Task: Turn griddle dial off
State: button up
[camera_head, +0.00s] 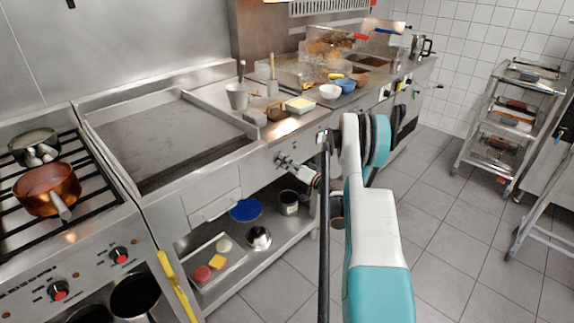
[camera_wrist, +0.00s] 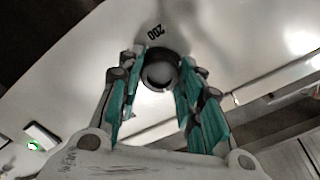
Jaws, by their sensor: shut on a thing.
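The griddle (camera_head: 165,135) is a wide, flat steel plate with raised edges, left of centre in the head view. In the wrist view, the dark round dial (camera_wrist: 160,70) sits on a pale panel, with the marking "200" beside it. My gripper (camera_wrist: 163,64) has its teal-padded fingers on both sides of the dial, shut on it. In the head view my gripper (camera_head: 284,162) is at the front panel below the right end of the griddle. There the dial is hidden by the gripper, and its pointer cannot be made out.
A stove with a copper pot (camera_head: 47,188) stands left, with red-marked knobs (camera_head: 119,255). A lower shelf holds a tray (camera_head: 212,262) and a blue plate (camera_head: 245,210). Bowls (camera_head: 330,91) stand on the counter. A rack (camera_head: 512,125) stands right; the tiled floor between is clear.

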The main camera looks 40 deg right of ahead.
jog(key=shift+a+f+n, duration=0.1)
jog(key=shift+f+n, duration=0.05)
jog(key=shift+n, duration=0.85)
jog(key=o, duration=1.1)
jog(key=shift+c, duration=0.2)
jog(key=shift+s, duration=0.1)
jog(key=s, duration=0.7)
jog(key=shift+s+d, duration=0.2)
jog(key=shift+d, duration=0.1)
